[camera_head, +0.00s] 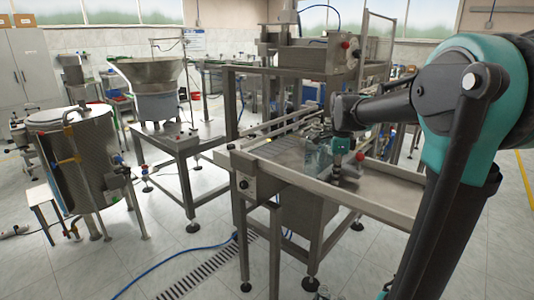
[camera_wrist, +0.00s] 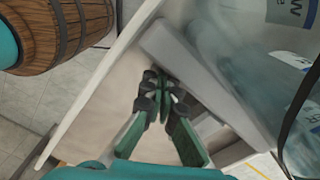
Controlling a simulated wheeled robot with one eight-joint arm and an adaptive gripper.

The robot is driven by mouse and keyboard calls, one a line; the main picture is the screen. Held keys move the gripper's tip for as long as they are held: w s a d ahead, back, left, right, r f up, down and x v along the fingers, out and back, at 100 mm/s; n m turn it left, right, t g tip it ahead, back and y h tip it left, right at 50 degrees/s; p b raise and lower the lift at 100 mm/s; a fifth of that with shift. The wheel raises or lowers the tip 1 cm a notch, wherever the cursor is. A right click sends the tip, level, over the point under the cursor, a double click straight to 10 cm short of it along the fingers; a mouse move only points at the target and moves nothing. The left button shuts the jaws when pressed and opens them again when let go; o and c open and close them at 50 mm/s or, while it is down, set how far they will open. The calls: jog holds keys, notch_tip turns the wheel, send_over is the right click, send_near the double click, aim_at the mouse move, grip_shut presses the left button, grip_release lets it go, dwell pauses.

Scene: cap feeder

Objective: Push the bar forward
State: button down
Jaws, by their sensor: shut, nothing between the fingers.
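In the wrist view a grey metal bar (camera_wrist: 188,62) runs diagonally from the upper middle toward the lower right. My gripper (camera_wrist: 160,84) is shut and empty, its green fingers together beside the bar's left side. The fingertips are very close to the bar; I cannot tell whether they touch it. In the head view my gripper (camera_head: 335,180) points down over the steel table (camera_head: 385,190). The bar is hard to make out there behind the gripper.
Clear containers with blue-and-white labels (camera_wrist: 290,12) lie beyond the bar. A raised rim (camera_head: 290,174) edges the table. A metal tank (camera_head: 85,160) and a hopper (camera_head: 150,75) stand left.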

jog(key=w+a, duration=0.5)
jog(key=a, duration=0.2)
jog(key=w+a, duration=0.5)
jog(key=a, duration=0.3)
jog(key=w+a, duration=0.6)
jog(key=a, duration=0.1)
jog(key=shift+w+a, duration=0.1)
jog(key=shift+a, duration=0.1)
notch_tip(320, 180, up, 10)
jog(key=s+d, duration=0.1)
jog(key=shift+d, duration=0.4)
dwell(0.7)
